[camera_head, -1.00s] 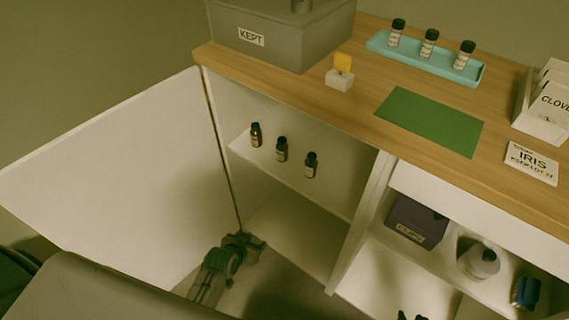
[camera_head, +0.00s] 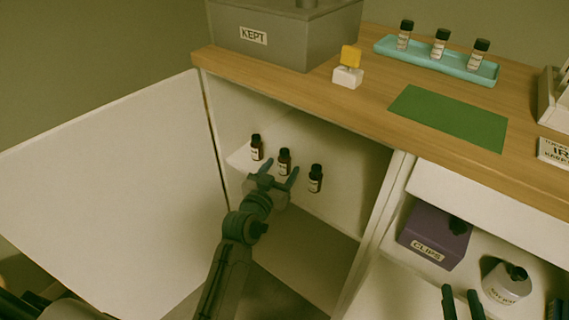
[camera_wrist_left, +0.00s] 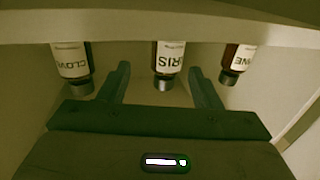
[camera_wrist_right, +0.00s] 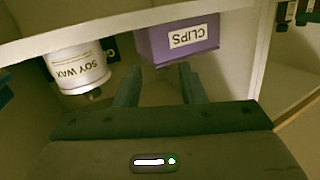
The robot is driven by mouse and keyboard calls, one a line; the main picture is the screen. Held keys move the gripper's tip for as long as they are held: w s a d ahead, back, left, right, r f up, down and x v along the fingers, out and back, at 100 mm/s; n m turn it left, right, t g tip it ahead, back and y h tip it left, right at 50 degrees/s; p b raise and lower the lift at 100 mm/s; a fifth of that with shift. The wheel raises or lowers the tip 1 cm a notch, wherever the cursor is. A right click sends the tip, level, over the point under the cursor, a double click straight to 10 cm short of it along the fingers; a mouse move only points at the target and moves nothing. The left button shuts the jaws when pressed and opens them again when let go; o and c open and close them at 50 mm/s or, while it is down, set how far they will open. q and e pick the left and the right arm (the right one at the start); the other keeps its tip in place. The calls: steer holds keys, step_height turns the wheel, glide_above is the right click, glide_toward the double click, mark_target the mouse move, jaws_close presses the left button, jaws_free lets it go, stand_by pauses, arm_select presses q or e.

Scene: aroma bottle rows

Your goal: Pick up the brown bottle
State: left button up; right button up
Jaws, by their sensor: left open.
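Three small dark-capped bottles stand in a row on the upper shelf of the open left cabinet. The left bottle (camera_head: 256,148) looks the most reddish brown; its label ends in "NE" in the left wrist view (camera_wrist_left: 238,58). The middle bottle (camera_head: 285,157) reads IRIS in the left wrist view (camera_wrist_left: 168,58). The right bottle (camera_head: 316,180) is darker and reads CLOVE there (camera_wrist_left: 72,64). My left gripper (camera_head: 279,171) is open and empty, its fingertips just before the IRIS bottle, which lies between them in view. My right gripper (camera_head: 461,293) is open and empty by the right compartment.
The cabinet door (camera_head: 120,190) stands open at left. The right compartment holds a purple CLIPS box (camera_head: 436,235) and a white SOY WAX jar (camera_head: 506,284). The wooden top (camera_head: 375,120) carries a grey KEPT bin (camera_head: 285,45), a teal tray (camera_head: 440,62) with bottles, and a green mat (camera_head: 450,117).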

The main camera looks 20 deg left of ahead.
mark_target(288, 155)
arm_select(q)
steer(key=shift+w+d, duration=0.1)
steer(key=shift+w, duration=0.6)
steer(key=w, duration=0.5)
steer(key=shift+w+b, duration=0.1)
steer(key=shift+b, duration=0.2)
arm_select(e)
steer(key=r+t, duration=0.1)
steer(key=w+r, duration=0.1)
steer(key=r, duration=0.1)
steer(key=shift+d+t, duration=0.15)
steer(key=shift+t, duration=0.25)
arm_select(q)
steer(key=c, duration=1.1)
